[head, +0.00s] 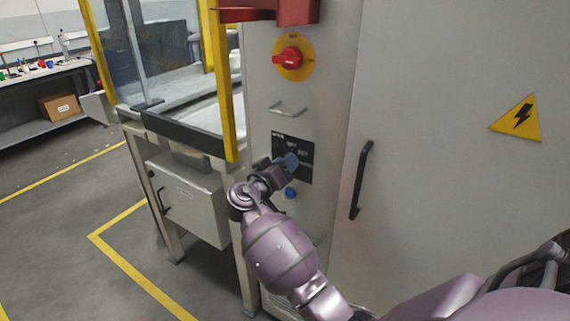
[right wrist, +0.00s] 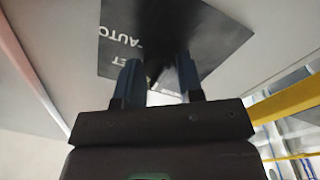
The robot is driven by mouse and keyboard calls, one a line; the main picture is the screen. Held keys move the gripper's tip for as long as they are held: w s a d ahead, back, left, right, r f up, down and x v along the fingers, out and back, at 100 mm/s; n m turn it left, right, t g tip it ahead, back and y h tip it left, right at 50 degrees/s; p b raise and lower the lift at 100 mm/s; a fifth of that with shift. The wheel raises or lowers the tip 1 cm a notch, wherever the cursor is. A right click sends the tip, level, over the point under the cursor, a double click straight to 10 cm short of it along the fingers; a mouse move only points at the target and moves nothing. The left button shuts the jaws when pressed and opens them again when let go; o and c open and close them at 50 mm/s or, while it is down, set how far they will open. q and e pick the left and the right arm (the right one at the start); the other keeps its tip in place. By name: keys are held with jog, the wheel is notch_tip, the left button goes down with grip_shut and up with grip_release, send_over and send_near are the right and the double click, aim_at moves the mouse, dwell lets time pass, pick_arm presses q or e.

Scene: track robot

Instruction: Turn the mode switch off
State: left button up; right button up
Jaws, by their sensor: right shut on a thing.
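The mode switch is on a black label plate (head: 306,172) on the grey cabinet front. In the right wrist view the plate (right wrist: 215,35) shows the word AUTO and part of another word, upside down. My right gripper (head: 287,162) is at the plate, its blue fingers pointing at the cabinet. In the right wrist view the right gripper (right wrist: 160,78) has one finger on each side of the dark switch knob (right wrist: 157,70) and is shut on it. The knob's pointing direction cannot be made out. The gripper hides the knob in the head view. My left gripper is not in view.
A red rotary handle on a yellow disc (head: 291,59) and a metal pull handle (head: 287,109) are above the plate. A black door handle (head: 361,180) is to the right. A yellow-framed guard (head: 224,90) stands close on the left.

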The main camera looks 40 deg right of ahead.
jog(key=o, duration=0.9)
jog(key=b+v, duration=0.1)
jog(key=v, duration=1)
jog(key=shift+d, duration=0.1)
